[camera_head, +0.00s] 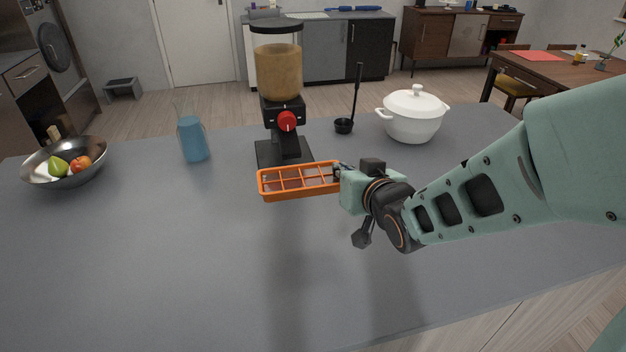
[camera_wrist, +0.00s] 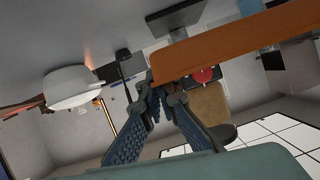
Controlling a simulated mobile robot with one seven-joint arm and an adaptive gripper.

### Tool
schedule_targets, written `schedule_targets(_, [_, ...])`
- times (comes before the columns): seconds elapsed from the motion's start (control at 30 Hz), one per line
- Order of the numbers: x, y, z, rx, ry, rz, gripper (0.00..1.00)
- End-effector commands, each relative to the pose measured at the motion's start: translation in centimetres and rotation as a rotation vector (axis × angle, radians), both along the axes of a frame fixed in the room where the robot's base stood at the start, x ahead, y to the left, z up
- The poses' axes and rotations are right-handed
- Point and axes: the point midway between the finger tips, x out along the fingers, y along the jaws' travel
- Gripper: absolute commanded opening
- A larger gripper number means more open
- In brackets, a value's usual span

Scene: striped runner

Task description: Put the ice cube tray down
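The orange ice cube tray (camera_head: 299,181) is held above the grey counter (camera_head: 180,270), in front of the grinder base, in the head view. Its compartments face up and it looks close to level. My gripper (camera_head: 341,174) is at the tray's right end and appears shut on it. In the wrist view the tray (camera_wrist: 235,45) fills the upper right, with its near end between the blue fingertips of my gripper (camera_wrist: 163,88). The fingertips are partly hidden behind the tray's end in the head view.
A grinder (camera_head: 283,95) stands just behind the tray. A blue bottle (camera_head: 192,138) and a fruit bowl (camera_head: 68,163) are to the left. A black ladle (camera_head: 344,125) and a white pot (camera_head: 414,115) are behind my gripper.

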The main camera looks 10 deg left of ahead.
Motion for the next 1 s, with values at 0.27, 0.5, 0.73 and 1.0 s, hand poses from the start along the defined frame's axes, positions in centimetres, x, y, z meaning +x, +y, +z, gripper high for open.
schedule_targets(0.27, [3.7,-0.8,-2.0,0.001,0.003,0.005,0.00])
schedule_targets(0.5, [8.4,-2.0,-4.1,0.000,0.002,0.004,0.00])
schedule_targets(0.73, [11.6,-2.8,-8.3,0.000,0.000,0.006,0.00])
schedule_targets(1.0, [12.9,-3.1,-9.5,-0.001,-0.001,0.007,0.00])
